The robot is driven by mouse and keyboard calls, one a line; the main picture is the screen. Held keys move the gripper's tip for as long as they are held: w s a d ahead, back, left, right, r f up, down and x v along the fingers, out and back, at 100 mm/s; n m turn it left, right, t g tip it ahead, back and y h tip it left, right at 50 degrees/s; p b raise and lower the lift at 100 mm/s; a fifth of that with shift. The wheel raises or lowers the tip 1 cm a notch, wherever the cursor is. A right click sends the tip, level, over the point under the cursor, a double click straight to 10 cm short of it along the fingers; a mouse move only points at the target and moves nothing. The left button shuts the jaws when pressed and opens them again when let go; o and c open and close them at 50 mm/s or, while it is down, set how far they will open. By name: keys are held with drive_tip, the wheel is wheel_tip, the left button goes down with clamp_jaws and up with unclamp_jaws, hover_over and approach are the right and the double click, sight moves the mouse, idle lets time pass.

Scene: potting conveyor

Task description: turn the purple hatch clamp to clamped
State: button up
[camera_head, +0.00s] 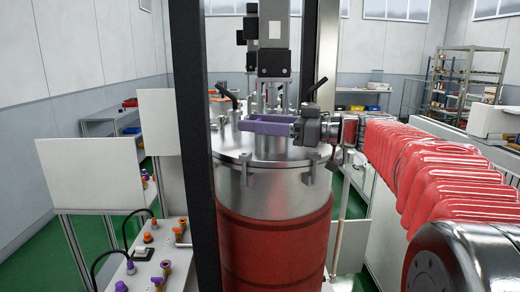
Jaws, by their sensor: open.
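My gripper (244,124) reaches in from the right over the lid of a steel vessel (230,180). Two purple bars that look like its fingers point left and stand apart, with nothing visible between them. I cannot make out a separate purple hatch clamp; it may be hidden behind the fingers or the grey gripper body. Black-handled levers (228,93) stand up at the lid, one left and one right of the central column. Whether my gripper touches anything on the lid cannot be told.
A dark upright post (192,150) stands left of the vessel, and a motor column (273,40) rises above the lid. A panel with coloured knobs and black handles (150,262) is at lower left. A shelf rack (465,75) stands at the back right. Green floor shows between the furniture.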

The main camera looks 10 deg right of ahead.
drive_tip(key=shift+m+t+h, duration=0.3)
drive_tip(key=shift+t, duration=0.1)
drive_tip(key=shift+m+t+h, duration=1.8)
drive_tip(key=shift+t+h, duration=0.2)
drive_tip(key=shift+h, duration=0.3)
drive_tip(key=v, duration=1.4)
drive_tip(key=s+a+f+m+g+h, duration=0.1)
drive_tip(key=s+a+f+g, duration=0.1)
drive_tip(key=f, duration=0.6)
drive_tip(key=s+a+f+m+g+h, duration=0.2)
drive_tip(key=s+a+f, duration=0.3)
drive_tip(key=f, duration=0.3)
drive_tip(key=s+a+f+m+g+h, duration=0.1)
drive_tip(key=s+a+f+g, duration=0.2)
drive_tip(key=f, duration=0.5)
drive_tip(key=shift+s+a+f+m+g+h, duration=0.25)
drive_tip(key=shift+a+m+g+h, duration=0.15)
drive_tip(key=shift+a+g, duration=0.3)
